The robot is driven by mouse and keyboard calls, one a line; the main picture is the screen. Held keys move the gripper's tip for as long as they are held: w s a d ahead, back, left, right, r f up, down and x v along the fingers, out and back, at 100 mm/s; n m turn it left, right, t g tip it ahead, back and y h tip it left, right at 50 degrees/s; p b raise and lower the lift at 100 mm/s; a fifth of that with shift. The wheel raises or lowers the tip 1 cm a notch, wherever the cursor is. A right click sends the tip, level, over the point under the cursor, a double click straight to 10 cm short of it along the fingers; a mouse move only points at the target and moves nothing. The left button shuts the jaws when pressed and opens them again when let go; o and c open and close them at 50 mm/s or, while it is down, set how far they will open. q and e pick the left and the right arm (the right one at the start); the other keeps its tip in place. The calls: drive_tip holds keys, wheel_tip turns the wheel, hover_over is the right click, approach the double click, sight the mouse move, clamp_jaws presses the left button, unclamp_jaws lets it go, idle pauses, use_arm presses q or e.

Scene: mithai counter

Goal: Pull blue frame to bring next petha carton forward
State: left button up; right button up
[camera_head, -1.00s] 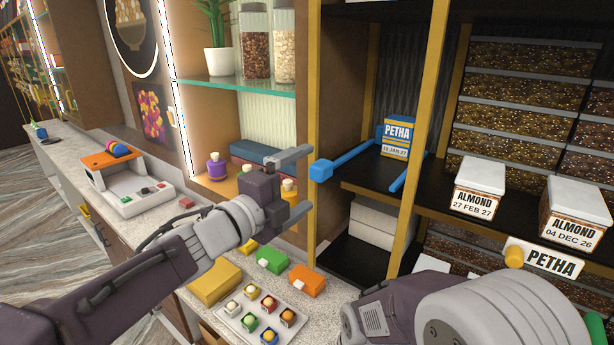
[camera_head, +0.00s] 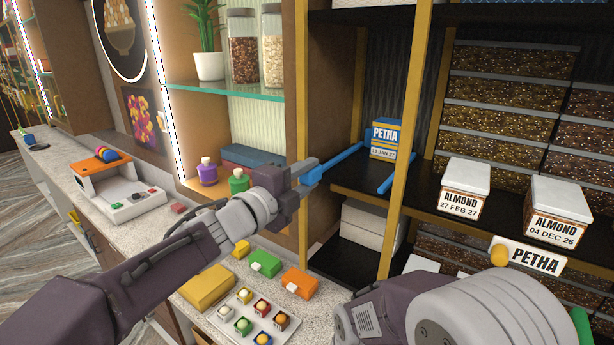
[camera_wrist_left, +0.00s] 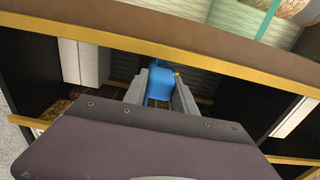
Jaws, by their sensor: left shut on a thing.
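The blue frame (camera_head: 345,157) runs along both sides of a shelf bay, with its left bar reaching out past the shelf's front edge. My left gripper (camera_head: 306,175) is shut on the front end of the left bar. In the left wrist view the blue end (camera_wrist_left: 160,84) sits between the two grey fingers. My right gripper is out of view; only part of that arm shows at the lower right.
Yellow posts (camera_head: 408,130) flank the bay. An almond carton (camera_head: 465,188) and another stand to the right, above a PETHA sign (camera_head: 535,262). The counter below holds a sweets tray (camera_head: 232,328) and several small boxes. Bottles stand on a ledge behind my left gripper.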

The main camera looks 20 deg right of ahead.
use_arm(q)
drive_tip(key=shift+a, duration=0.1)
idle(0.3)
drive_tip(key=shift+b+v, duration=0.35)
drive_tip(key=shift+v, duration=2.55)
drive_tip(key=v, duration=0.7)
drive_tip(key=shift+p, duration=0.4)
drive_tip(key=o, duration=0.5)
drive_tip(key=shift+s+a, duration=0.25)
drive_tip(key=o, duration=1.5)
